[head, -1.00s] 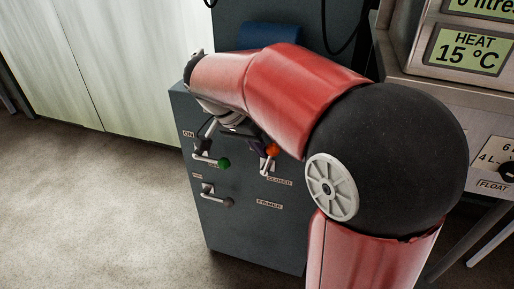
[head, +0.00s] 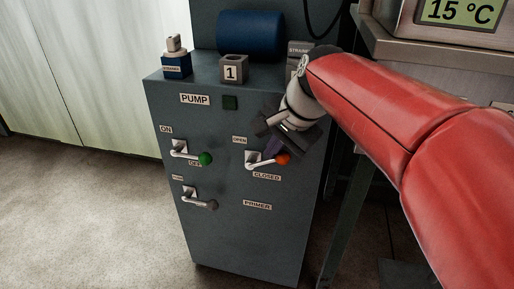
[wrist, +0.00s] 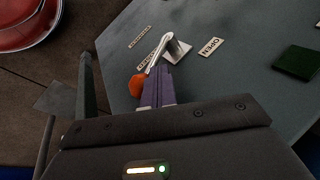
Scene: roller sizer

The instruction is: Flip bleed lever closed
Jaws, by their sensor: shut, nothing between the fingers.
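The bleed lever is a silver rod with an orange knob (head: 283,158) on the front of the grey cabinet. It points right in the head view, between the OPEN label (head: 239,140) above and the CLOSED label (head: 266,176) below. My gripper (head: 272,146) has its purple fingers shut and empty just above the rod and knob. In the wrist view the fingertips (wrist: 158,82) are right beside the orange knob (wrist: 137,86); I cannot tell whether they touch. The silver rod (wrist: 157,52) runs from its mount to the knob.
A green-knobbed lever (head: 205,158) and a grey-knobbed lever (head: 212,205) are to the left on the same panel. A blue cylinder (head: 250,34) and small blocks are on top. The floor left of the cabinet (head: 230,235) is clear.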

